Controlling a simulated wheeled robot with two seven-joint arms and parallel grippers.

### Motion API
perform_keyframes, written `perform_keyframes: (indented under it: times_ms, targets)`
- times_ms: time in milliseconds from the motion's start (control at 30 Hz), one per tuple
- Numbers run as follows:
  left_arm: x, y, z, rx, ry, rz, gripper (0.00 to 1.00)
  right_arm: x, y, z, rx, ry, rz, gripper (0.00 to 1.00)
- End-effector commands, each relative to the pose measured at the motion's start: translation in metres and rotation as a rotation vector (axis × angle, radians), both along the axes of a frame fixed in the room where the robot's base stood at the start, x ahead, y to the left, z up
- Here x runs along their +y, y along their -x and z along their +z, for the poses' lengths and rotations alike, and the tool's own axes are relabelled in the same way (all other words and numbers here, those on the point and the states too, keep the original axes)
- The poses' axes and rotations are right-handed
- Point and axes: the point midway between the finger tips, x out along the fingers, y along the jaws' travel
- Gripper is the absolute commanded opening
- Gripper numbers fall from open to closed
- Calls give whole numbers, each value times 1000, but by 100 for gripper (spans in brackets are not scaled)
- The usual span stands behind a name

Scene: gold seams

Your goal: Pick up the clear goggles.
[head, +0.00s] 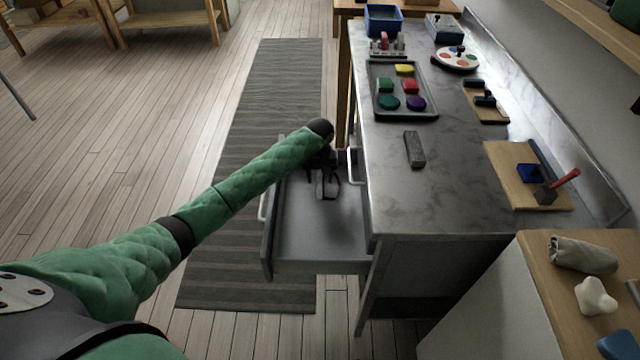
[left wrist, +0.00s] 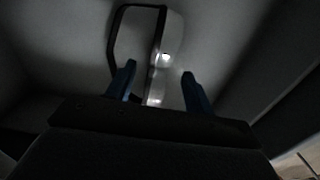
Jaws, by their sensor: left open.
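The clear goggles (head: 329,188), with a dark frame, lie in the open drawer (head: 320,240) under the grey counter. My left arm reaches down over the drawer, and its gripper (head: 321,168) is in the drawer's far part, just beyond the goggles in the head view and partly hiding them. In the left wrist view the goggles (left wrist: 168,45) are straight ahead of the two blue fingers. The left gripper (left wrist: 158,69) is open, with the near end of the goggles showing between the fingertips. I cannot tell whether they touch. My right gripper is out of view.
Drawer walls stand close around the left gripper. The counter (head: 440,190) to the right holds a tray of coloured blocks (head: 405,115), a dark grey bar (head: 414,149) and a board with a red-handled tool (head: 564,185). A striped rug (head: 270,90) lies on the floor.

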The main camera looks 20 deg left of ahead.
Motion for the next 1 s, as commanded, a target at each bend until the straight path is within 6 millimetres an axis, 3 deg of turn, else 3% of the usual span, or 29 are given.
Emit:
perform_keyframes:
  times_ms: [100,333,600,867,1000]
  targets:
    - [0,0,-13,0,0,-1,53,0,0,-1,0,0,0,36]
    - [0,0,-15,0,0,-1,53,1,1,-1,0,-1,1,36]
    - [0,0,-15,0,0,-1,4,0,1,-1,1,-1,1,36]
    - [0,0,-13,-1,0,-1,4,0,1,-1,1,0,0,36]
    - [0,0,-2,-2,1,-1,4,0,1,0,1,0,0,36]
